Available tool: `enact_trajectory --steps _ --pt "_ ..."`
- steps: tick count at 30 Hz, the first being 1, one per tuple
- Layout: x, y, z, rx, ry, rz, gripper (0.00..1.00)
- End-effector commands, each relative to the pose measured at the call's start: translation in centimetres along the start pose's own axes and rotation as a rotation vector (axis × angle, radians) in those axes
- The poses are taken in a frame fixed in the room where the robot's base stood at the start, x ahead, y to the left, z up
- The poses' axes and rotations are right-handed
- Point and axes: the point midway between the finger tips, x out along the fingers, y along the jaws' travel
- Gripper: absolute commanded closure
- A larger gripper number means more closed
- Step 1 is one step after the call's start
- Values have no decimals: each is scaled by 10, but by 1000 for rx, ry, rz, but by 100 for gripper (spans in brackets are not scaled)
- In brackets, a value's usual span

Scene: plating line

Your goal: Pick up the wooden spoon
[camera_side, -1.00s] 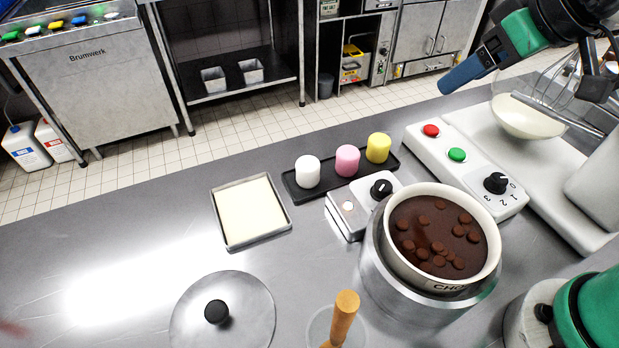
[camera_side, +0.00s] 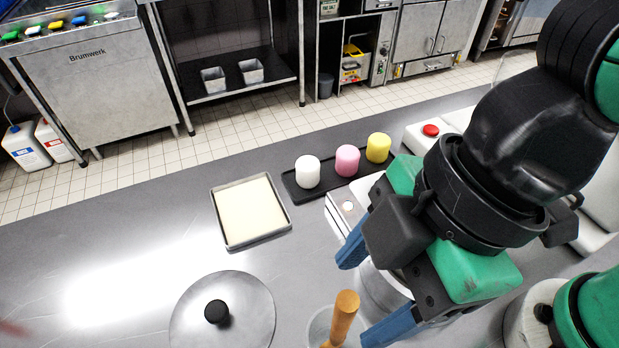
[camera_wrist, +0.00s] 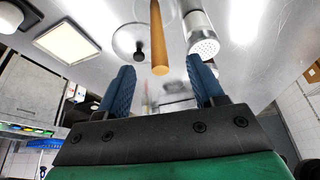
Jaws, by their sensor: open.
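The wooden spoon (camera_side: 343,316) stands with its rounded handle end up in a clear holder (camera_side: 319,326) at the bottom of the side view. In the wrist view the spoon handle (camera_wrist: 158,40) shows beyond and between my fingertips. My gripper (camera_side: 370,290) is open, with blue fingers spread on either side of the handle's direction. Nothing is between the fingers. The spoon's lower part is out of the side view. The wrist view also shows my gripper (camera_wrist: 160,85) open and apart from the handle.
A steel lid (camera_side: 250,305) with a black knob lies left of the spoon. A square tray (camera_side: 230,243) and a black tray with white, pink and yellow pieces (camera_side: 290,184) lie behind. A perforated shaker (camera_wrist: 204,42) stands beside the spoon. My arm mostly hides the chocolate pot.

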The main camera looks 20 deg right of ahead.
Motion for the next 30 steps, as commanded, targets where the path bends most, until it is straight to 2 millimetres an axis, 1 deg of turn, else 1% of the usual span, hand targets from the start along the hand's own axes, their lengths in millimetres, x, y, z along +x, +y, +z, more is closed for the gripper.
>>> enact_trajectory --steps 7,15,18,23,30 --pt "16 1 2 2 0 1 39" --pt "46 1 2 2 1 2 39" --pt "54 1 2 2 1 2 39" --pt "61 1 3 3 1 2 39" --pt "62 1 3 3 1 2 39"
